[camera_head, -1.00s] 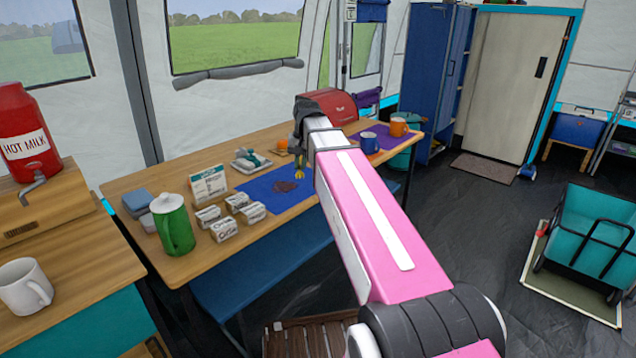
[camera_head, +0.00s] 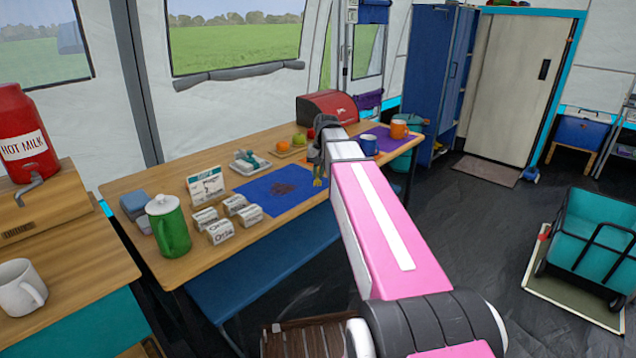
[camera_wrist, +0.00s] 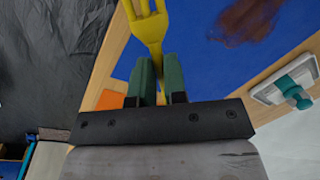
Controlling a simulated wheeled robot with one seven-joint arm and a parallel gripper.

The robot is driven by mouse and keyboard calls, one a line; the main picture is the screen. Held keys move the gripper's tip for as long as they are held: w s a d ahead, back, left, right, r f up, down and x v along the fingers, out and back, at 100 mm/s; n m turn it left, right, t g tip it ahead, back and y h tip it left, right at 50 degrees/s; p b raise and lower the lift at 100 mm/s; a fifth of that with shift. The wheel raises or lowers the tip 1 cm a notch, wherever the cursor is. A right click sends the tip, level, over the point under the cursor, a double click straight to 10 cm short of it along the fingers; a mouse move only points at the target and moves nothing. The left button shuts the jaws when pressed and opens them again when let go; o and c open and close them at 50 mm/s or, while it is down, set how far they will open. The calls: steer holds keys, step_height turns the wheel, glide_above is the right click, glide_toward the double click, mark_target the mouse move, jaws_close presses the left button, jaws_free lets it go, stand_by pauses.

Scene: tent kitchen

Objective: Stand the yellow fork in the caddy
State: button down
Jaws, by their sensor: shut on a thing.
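The yellow fork (camera_head: 318,182) hangs below my gripper (camera_head: 318,160), above the right end of the blue mat (camera_head: 262,190) on the wooden table. In the wrist view my gripper (camera_wrist: 158,80) has its green fingers shut on the fork (camera_wrist: 150,25), whose tines point away from the wrist. The blue mat (camera_wrist: 215,65) with its dark reddish patch lies beneath. I cannot clearly make out a caddy; part of the table is hidden behind my arm.
Mugs (camera_head: 369,144) and a red bin (camera_head: 328,106) stand right.

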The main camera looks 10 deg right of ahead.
mark_target(317, 188)
steer(key=shift+f, duration=2)
steer(key=shift+f, duration=0.1)
steer(key=c, duration=1.2)
jaws_free()
steer(key=shift+o, duration=0.2)
step_height(317, 188, up, 12)
steer(key=d, duration=0.2)
